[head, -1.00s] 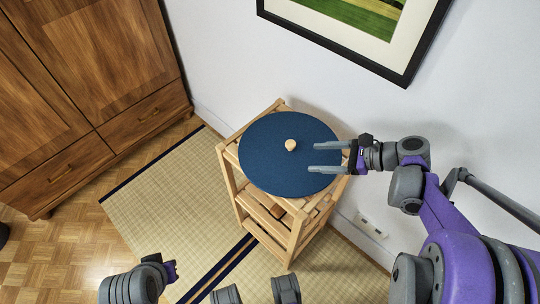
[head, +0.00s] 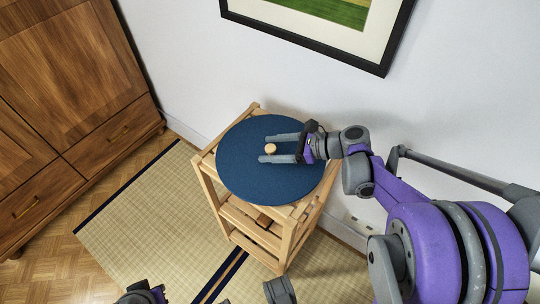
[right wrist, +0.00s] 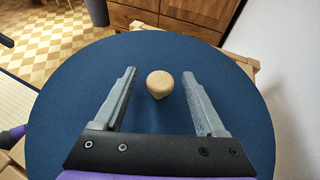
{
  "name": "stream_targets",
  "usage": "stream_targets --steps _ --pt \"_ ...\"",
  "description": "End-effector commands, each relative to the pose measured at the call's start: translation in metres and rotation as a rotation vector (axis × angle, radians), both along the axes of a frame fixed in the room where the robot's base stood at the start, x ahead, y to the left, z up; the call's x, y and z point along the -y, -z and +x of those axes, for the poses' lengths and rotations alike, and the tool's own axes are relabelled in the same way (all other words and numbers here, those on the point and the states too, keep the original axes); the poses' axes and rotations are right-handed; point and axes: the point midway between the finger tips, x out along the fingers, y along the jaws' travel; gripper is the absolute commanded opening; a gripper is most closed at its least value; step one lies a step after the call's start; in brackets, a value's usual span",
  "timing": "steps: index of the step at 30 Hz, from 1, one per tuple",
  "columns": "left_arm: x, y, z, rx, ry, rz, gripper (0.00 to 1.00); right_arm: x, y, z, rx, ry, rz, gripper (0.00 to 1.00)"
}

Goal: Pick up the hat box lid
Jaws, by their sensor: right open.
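The hat box lid (head: 250,178) is a round, dark blue disc with a small wooden knob (head: 271,149) at its middle. It lies on top of a light wooden shelf stand (head: 208,184). My right gripper (head: 266,148) is open, with its two fingers over the lid on either side of the knob. In the right wrist view the knob (right wrist: 160,84) stands between the fingertips (right wrist: 159,72), with a gap on both sides. My left gripper (head: 158,292) shows only in part at the bottom edge.
A wooden cabinet (head: 70,90) stands at the left. A framed picture (head: 320,40) hangs on the white wall behind the stand. A straw mat (head: 140,220) covers the floor left of the stand.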

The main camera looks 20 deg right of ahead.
Motion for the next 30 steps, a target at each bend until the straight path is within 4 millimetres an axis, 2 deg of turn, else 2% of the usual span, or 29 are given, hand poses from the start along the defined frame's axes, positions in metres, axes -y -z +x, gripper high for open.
stream_targets --steps 9,21,30 --pt "0.0 0.001 0.0002 0.0 0.0 0.0 0.0 -0.0038 0.0015 0.0033 0.0 0.001 0.0 0.71" --pt "0.0 0.0011 0.0001 0.0 0.0 0.0 0.0 -0.0037 0.0015 0.003 0.0 0.001 0.0 0.0" --pt "0.0 0.0009 0.0002 0.0 0.0 0.0 0.0 -0.0038 0.0012 0.003 0.0 0.0 0.0 0.0"
